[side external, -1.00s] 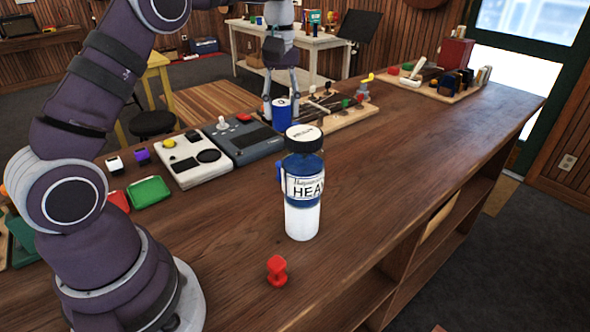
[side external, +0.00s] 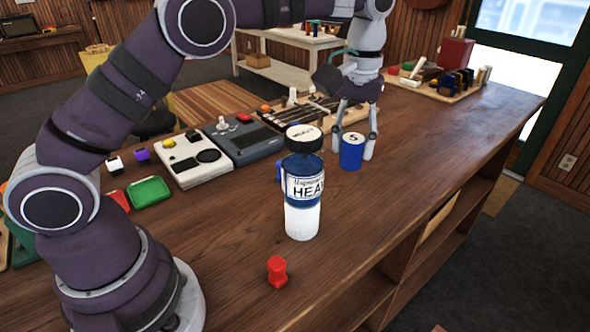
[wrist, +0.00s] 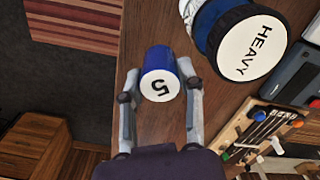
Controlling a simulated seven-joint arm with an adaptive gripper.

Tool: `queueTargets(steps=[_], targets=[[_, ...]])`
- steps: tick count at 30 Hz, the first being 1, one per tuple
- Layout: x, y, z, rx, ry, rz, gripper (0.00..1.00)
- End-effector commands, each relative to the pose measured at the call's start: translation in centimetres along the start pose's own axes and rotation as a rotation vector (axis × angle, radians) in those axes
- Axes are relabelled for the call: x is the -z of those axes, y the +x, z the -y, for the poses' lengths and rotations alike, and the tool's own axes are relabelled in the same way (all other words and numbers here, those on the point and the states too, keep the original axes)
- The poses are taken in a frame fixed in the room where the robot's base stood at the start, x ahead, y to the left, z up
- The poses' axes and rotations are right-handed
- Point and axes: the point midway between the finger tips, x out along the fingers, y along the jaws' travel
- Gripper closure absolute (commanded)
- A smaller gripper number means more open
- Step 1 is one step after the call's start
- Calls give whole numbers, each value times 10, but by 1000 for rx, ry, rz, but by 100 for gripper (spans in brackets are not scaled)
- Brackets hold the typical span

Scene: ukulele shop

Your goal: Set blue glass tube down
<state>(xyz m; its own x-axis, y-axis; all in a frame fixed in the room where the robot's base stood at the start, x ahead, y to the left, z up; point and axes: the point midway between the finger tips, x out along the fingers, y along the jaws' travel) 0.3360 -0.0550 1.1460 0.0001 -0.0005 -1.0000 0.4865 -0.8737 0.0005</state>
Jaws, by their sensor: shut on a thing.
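The blue glass tube (side external: 351,155) is a short blue cylinder with a white top marked 5. It is upright between the two fingers of my gripper (side external: 352,157), which is shut on it. In the side view its lower end is at or very close to the wooden counter; I cannot tell if it touches. In the wrist view the tube (wrist: 160,72) shows between the fingertips of my gripper (wrist: 157,82), its numbered top facing the camera.
A large blue and white jar labelled HEAVY (side external: 303,190) with a black lid stands close to the tube. A red piece (side external: 277,271) lies near the front. Ukulele parts and devices (side external: 195,158) lie behind. The counter (side external: 430,150) is clear to the right.

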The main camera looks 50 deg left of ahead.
Motion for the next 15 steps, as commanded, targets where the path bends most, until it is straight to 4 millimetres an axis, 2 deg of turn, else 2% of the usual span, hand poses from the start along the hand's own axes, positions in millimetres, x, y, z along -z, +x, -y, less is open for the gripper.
queueTargets(steps=[9, 15], targets=[[-41, -3, 9, 0, 399, -1, 92], [-51, -4, 12, 0, 509, -1, 92]])
